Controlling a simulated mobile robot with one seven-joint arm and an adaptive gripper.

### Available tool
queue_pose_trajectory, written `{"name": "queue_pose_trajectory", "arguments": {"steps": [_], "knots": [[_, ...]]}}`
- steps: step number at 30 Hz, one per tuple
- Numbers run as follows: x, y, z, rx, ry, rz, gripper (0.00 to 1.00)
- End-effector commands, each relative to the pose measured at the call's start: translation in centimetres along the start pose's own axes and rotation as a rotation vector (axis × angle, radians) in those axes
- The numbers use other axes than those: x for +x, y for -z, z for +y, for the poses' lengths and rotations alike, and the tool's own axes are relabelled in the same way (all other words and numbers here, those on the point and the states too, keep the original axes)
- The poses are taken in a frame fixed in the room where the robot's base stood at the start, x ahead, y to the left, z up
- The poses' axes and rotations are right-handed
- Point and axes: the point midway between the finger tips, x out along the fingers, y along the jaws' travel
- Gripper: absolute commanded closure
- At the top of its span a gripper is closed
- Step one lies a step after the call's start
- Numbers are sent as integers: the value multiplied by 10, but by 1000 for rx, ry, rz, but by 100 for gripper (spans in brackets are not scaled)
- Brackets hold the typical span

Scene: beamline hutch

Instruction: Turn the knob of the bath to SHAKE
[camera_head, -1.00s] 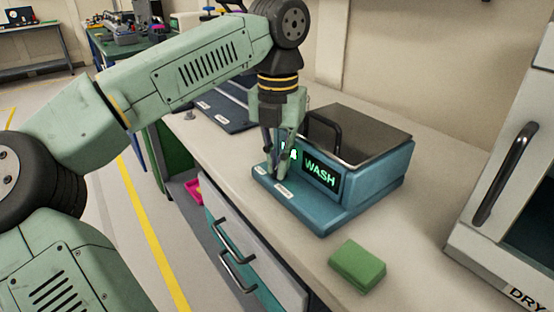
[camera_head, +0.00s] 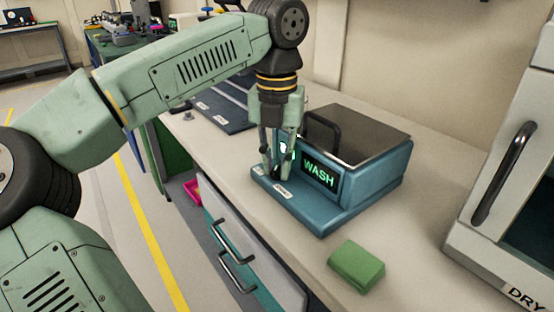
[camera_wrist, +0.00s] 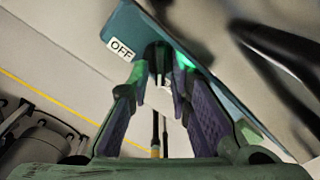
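The bath (camera_head: 372,185) is a blue box with a dark lid and handle on the bench. Its green screen (camera_head: 319,174) reads WASH. My gripper (camera_head: 276,172) points down at the low front ledge of the bath, left of the screen. Its two fingers stand apart, one on each side of the dark knob (camera_wrist: 159,56), which they mostly hide. Whether the fingertips touch the knob is not clear. In the wrist view an OFF label (camera_wrist: 121,49) lies on the ledge left of the fingers. Small white labels sit on the ledge, too small to read in the head view.
A green block (camera_head: 356,266) lies on the bench in front of the bath. A white cabinet (camera_head: 500,215) marked DRY stands at the right. Drawers with handles (camera_head: 237,262) are below the bench edge. A dark flat panel (camera_head: 222,108) lies behind my gripper.

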Motion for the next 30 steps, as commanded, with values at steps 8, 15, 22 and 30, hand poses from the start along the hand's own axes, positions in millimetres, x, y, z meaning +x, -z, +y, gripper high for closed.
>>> {"name": "queue_pose_trajectory", "arguments": {"steps": [8,15,22,30], "knots": [[0,0,0,2,0,1,72],[0,0,-1,4,1,1,72],[0,0,0,107,2,2,72],[1,0,3,480,5,1,72]]}}
